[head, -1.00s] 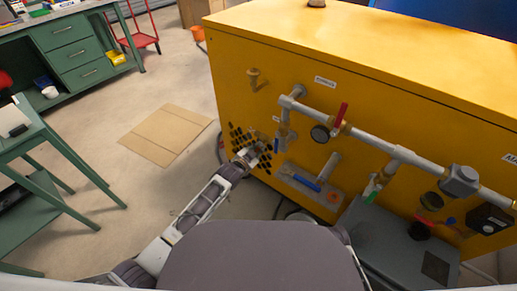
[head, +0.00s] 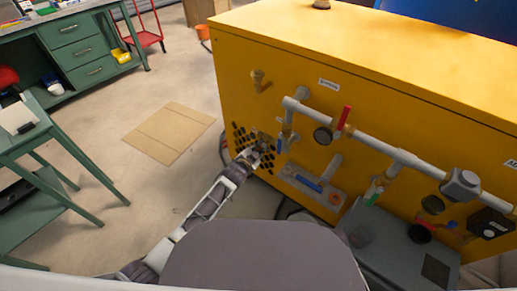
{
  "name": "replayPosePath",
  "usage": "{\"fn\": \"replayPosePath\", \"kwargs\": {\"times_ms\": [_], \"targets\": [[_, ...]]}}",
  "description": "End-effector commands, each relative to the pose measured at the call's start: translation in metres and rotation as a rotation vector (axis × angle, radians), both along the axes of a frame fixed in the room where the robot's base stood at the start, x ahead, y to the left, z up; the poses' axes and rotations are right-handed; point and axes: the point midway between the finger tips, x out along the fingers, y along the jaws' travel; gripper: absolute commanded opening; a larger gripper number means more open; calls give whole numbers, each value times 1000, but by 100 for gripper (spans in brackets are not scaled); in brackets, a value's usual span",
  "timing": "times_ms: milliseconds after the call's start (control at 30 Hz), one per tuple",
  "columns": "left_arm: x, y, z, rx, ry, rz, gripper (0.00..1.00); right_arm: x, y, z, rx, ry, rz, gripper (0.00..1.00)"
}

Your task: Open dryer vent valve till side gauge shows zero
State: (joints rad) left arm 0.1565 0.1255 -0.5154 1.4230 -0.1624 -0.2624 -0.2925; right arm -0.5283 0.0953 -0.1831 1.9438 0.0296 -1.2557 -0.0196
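A yellow cabinet (head: 400,110) carries grey pipework with several valves. A red-lever valve (head: 343,118) stands upright on the upper pipe. A small blue-handled valve (head: 279,145) hangs on the branch at the pipe's left end, and a green-handled valve (head: 373,198) hangs further right. Labels are too small to read, so I cannot tell which is the dryer vent valve. A round dark gauge (head: 323,135) sits below the red lever; its reading is not legible. My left gripper (head: 264,147) is in front of the black grille, just left of the blue-handled valve; its fingers are unclear. My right gripper is hidden.
A long blue handle (head: 308,183) is low on the cabinet. A grey box (head: 400,248) stands at its lower right. Flat cardboard (head: 170,132) lies on open floor to the left. A green bench (head: 85,50) and a green table (head: 30,150) stand further left.

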Motion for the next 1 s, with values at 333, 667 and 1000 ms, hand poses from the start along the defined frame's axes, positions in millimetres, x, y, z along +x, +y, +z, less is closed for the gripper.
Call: {"fn": "replayPosePath", "kwargs": {"times_ms": [333, 667, 1000], "targets": [[0, 0, 0, -1, 0, 0, 37, 0, 0, 0, 0, 1, 0, 37], [-3, 1, 1, -1, 0, 0, 37, -2, 0, -1, 2, 3, -2, 37], [-23, 10, 7, 0, 1, 1, 37, -1, 0, 0, 1, 2, -1, 37]]}}
